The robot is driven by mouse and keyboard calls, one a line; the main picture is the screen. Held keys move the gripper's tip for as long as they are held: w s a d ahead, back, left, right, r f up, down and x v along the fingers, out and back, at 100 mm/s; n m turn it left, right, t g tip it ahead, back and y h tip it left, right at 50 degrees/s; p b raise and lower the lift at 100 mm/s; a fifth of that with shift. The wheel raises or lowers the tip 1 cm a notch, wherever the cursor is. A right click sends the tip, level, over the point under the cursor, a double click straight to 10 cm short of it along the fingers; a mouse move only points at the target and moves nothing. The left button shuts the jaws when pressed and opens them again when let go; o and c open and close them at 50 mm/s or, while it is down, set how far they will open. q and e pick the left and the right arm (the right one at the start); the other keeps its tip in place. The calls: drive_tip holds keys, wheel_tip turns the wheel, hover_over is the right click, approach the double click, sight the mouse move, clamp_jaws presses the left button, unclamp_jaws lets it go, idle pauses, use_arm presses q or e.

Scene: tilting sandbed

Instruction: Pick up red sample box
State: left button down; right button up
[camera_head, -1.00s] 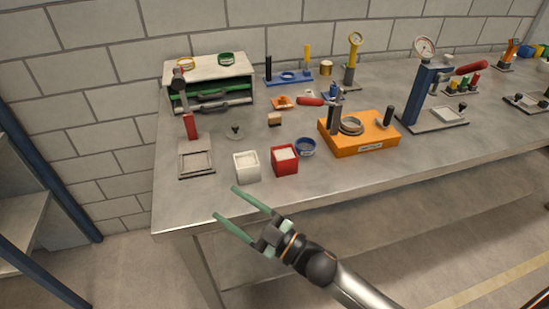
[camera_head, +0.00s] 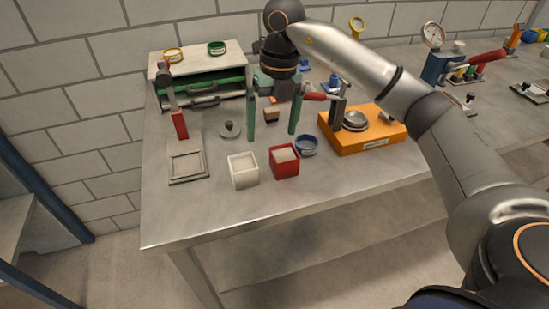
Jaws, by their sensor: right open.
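The red sample box (camera_head: 284,166) is a small open-topped cube with pale contents, standing on the grey workbench (camera_head: 225,204) near its front edge. My right gripper (camera_head: 272,137) is open and empty, its two green fingers pointing down over the bench. In the picture its fingertips are above and slightly left of the red box, apart from it. The height of the fingertips over the bench is hard to tell. My left gripper is not in view.
A white box (camera_head: 243,170) stands just left of the red box, and a blue ring dish (camera_head: 306,146) to its right. An orange block fixture (camera_head: 362,141) is further right. A red-handled press (camera_head: 179,124) and drawer unit (camera_head: 198,75) stand at the left. The front bench strip is clear.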

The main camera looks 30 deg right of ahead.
drive_tip(key=d+r+h, duration=0.1)
drive_tip(key=d+r, duration=0.1)
drive_tip(key=d, duration=0.1)
approach(284, 154)
wheel_tip(284, 154, down, 2)
drive_tip(key=s+a, duration=0.2)
drive_tip(key=s, duration=0.1)
drive_tip(key=shift+m, duration=0.4)
drive_tip(key=shift+w+d+f, duration=0.1)
drive_tip(key=shift+f, duration=1.3)
drive_tip(key=shift+w+f, duration=0.1)
drive_tip(key=shift+f, duration=1.3)
drive_tip(key=shift+c, duration=0.2)
drive_tip(key=c, duration=1.5)
